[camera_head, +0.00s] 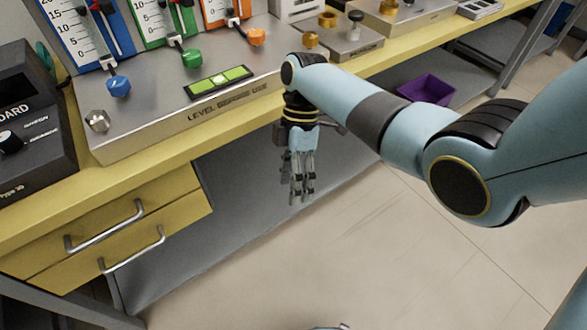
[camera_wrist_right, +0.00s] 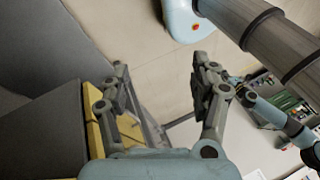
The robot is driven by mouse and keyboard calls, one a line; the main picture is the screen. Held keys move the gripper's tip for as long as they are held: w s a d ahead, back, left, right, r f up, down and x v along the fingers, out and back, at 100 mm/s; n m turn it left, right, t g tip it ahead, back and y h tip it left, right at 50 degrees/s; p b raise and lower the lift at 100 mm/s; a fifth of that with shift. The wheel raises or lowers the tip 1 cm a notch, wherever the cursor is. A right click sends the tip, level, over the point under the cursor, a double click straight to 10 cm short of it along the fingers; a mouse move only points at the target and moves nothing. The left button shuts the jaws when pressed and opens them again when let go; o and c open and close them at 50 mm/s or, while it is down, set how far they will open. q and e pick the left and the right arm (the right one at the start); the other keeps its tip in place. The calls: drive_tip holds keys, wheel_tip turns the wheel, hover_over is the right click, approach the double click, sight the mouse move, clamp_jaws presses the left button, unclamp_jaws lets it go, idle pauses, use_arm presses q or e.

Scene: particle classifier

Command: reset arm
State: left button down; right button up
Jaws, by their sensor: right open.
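My right arm comes in from the right in the head view. Its gripper (camera_head: 300,190) hangs with fingers pointing down, in front of the yellow bench edge and beside the grey lower shelf. In the right wrist view the two fingers of the right gripper (camera_wrist_right: 160,90) stand well apart with nothing between them; pale floor shows through the gap. The right gripper is open and empty. My left gripper does not show clearly in either view.
The yellow bench (camera_head: 235,128) carries a metal panel (camera_head: 150,125) with blue, green and orange gauges and knobs. Yellow drawers (camera_head: 120,235) with metal handles are below. A purple bin (camera_head: 427,89) sits on the lower shelf.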

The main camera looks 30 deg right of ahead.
idle(0.5)
drive_tip(key=s+d+f+m+h, duration=0.1)
drive_tip(key=s+d+f+m, duration=0.25)
drive_tip(key=s+f, duration=0.8)
drive_tip(key=s+d+f+m+h+b, duration=0.15)
drive_tip(key=s+f+m, duration=0.4)
drive_tip(key=s, duration=1.15)
drive_tip(key=s+d+f+m+h, duration=0.2)
drive_tip(key=s+d+f, duration=0.1)
drive_tip(key=s+f, duration=0.9)
drive_tip(key=w+m+t, duration=0.2)
drive_tip(key=m+t, duration=0.1)
drive_tip(key=w+r+m+t, duration=0.1)
drive_tip(key=shift+d+r, duration=0.1)
drive_tip(key=shift+d, duration=0.25)
